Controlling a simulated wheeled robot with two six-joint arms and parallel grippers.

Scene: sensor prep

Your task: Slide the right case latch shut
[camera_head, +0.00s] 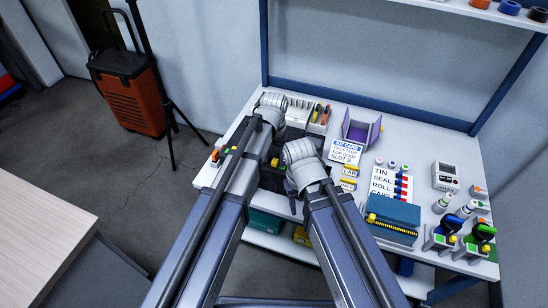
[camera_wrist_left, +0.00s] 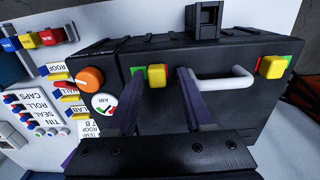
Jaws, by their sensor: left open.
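In the left wrist view, seen upside down, the black case (camera_wrist_left: 240,108) has two yellow latches and a white handle (camera_wrist_left: 225,78). The right case latch (camera_wrist_left: 157,75) appears on the picture's left, with a green patch beside it. The other latch (camera_wrist_left: 272,67) is beyond the handle, with green and red beside it. My left gripper (camera_wrist_left: 157,92) is open, its purple-grey fingers on either side of the right latch; contact is unclear. My right gripper's jaws are hidden.
An orange knob (camera_wrist_left: 89,79) and a white AIR gauge (camera_wrist_left: 104,103) sit beside the right latch. In the head view, a blue box (camera_head: 393,215), a label sheet (camera_head: 384,181) and a purple bin (camera_head: 362,130) stand on the white bench, right of my arms.

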